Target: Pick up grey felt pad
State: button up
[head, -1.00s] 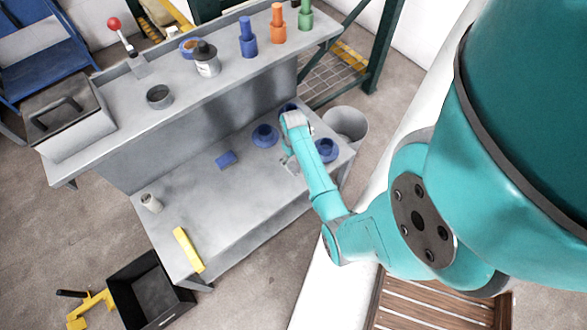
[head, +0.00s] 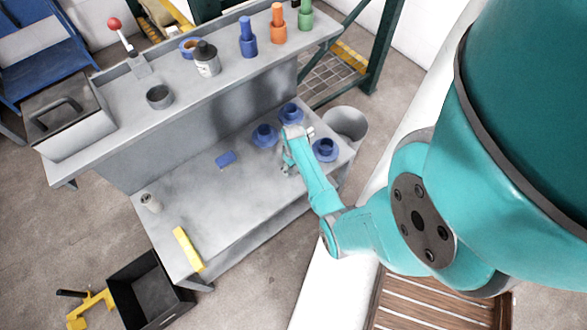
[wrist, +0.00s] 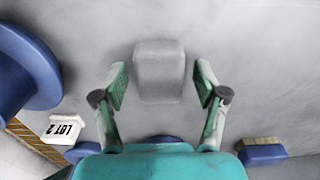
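The grey felt pad (wrist: 159,72) is a small block with rounded corners in the wrist view, on the grey bench top. My gripper (wrist: 160,85) is open, with one green-padded finger on each side of the pad. A gap shows between each fingertip and the pad, and the pad reaches past the fingertips. In the head view, my gripper (head: 288,168) is low over the lower bench top, and I cannot make out the pad there.
Blue flanged pieces (head: 264,136) stand around my gripper on the lower bench (head: 200,205). A blue block (head: 225,159) lies to the left, a yellow bar (head: 188,249) near the front edge. A white "LOT 2" tag (wrist: 65,129) shows. The bench middle is clear.

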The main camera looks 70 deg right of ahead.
jog(key=c, duration=0.9)
jog(key=shift+o, duration=0.2)
notch_tip(320, 180, up, 10)
jog(key=shift+r, duration=0.1)
